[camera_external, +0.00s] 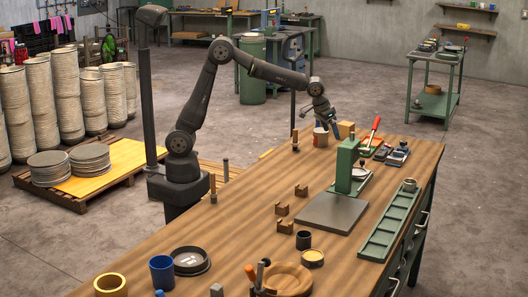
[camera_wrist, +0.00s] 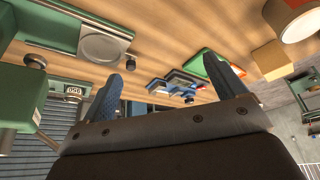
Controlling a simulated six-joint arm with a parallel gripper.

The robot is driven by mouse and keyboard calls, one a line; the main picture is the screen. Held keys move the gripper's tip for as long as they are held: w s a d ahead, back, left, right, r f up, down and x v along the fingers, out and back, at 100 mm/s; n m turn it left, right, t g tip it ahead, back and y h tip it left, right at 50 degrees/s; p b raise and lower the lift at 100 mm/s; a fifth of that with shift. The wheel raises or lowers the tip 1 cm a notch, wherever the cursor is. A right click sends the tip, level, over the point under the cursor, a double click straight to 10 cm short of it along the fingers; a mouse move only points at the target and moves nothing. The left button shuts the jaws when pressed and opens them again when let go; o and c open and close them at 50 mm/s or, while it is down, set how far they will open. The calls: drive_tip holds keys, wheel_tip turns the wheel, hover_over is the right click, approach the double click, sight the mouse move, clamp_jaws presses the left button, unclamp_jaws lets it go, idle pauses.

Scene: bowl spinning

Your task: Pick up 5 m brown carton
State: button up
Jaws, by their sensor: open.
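A small tan-brown carton (camera_external: 346,129) stands at the far end of the wooden bench, just right of my gripper (camera_external: 325,118). In the wrist view the carton (camera_wrist: 271,61) is at the right, outside the space between the fingers. My gripper (camera_wrist: 169,66) is open and empty there, with its two blue-grey fingers apart. The fingers do not touch the carton. No lettering can be read on it.
A pale cup-like container (camera_external: 320,138) with reddish colour stands close to the carton and below my gripper. A green press (camera_external: 346,165), a red-handled tool (camera_external: 373,131) and small trays (camera_external: 398,155) are nearby. The bench (camera_external: 250,238) has bare wood along its left side.

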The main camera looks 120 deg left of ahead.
drive_tip(key=a+r+n+g, duration=0.1)
drive_tip(key=a+r+n, duration=0.15)
drive_tip(key=a, duration=1.35)
drive_tip(key=r+n+g+y, duration=0.1)
drive_tip(key=n+g, duration=0.1)
drive_tip(key=n, duration=0.3)
hover_over(346, 128)
drive_tip(key=s+d, duration=0.2)
drive_tip(key=d, duration=0.1)
drive_tip(key=shift+t, duration=0.3)
drive_tip(key=x, duration=1.7)
drive_tip(key=shift+a, duration=0.3)
drive_tip(key=c, duration=1.2)
drive_tip(key=shift+o, duration=0.2)
